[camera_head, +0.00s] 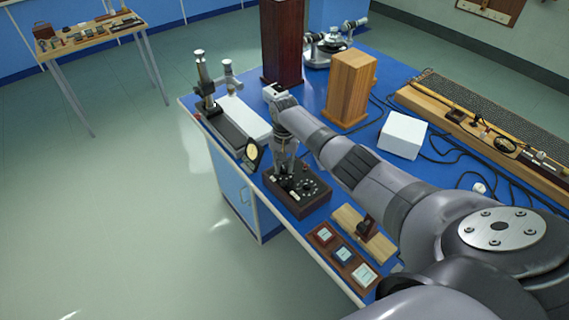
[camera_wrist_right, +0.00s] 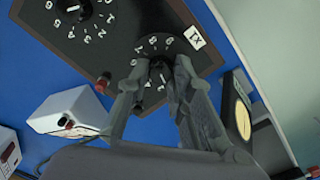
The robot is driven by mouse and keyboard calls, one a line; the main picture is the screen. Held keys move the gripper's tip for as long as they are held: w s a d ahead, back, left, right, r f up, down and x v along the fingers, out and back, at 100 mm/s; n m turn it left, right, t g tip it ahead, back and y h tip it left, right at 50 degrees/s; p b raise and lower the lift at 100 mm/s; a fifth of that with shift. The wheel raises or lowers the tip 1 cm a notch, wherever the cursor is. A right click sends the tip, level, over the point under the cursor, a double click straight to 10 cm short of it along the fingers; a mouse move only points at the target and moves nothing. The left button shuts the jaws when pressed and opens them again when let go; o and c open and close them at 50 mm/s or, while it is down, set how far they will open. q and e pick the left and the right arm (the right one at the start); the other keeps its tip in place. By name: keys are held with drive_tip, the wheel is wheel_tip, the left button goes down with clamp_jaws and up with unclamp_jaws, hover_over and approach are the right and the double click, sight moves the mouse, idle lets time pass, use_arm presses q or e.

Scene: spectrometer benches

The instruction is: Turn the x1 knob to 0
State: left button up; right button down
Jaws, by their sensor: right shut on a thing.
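The dark resistance box (camera_head: 318,203) sits near the bench's front edge. In the right wrist view its top panel (camera_wrist_right: 112,58) carries numbered dials. The x1 knob (camera_wrist_right: 160,74) is the black one beside the white X1 label (camera_wrist_right: 196,38). My right gripper (camera_wrist_right: 160,80) is shut on this knob, one finger on each side. In the head view the right gripper (camera_head: 287,172) reaches down onto the box. The fingers hide part of the dial, so the knob's exact setting cannot be read. My left gripper is not in view.
A round-faced meter (camera_head: 251,153) stands just left of the box. A white block (camera_head: 403,135) and a wooden block (camera_head: 349,88) stand behind. A tray with small square pieces (camera_head: 343,256) lies to the right. Cables run across the blue bench.

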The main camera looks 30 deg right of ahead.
drive_tip(key=n, duration=0.3)
drive_tip(key=shift+a+n, duration=0.1)
drive_tip(key=shift+n, duration=0.3)
drive_tip(key=n, duration=0.7)
drive_tip(key=shift+n, duration=2.2)
drive_tip(key=c, duration=1.4)
unclamp_jaws()
drive_tip(key=shift+r, duration=0.1)
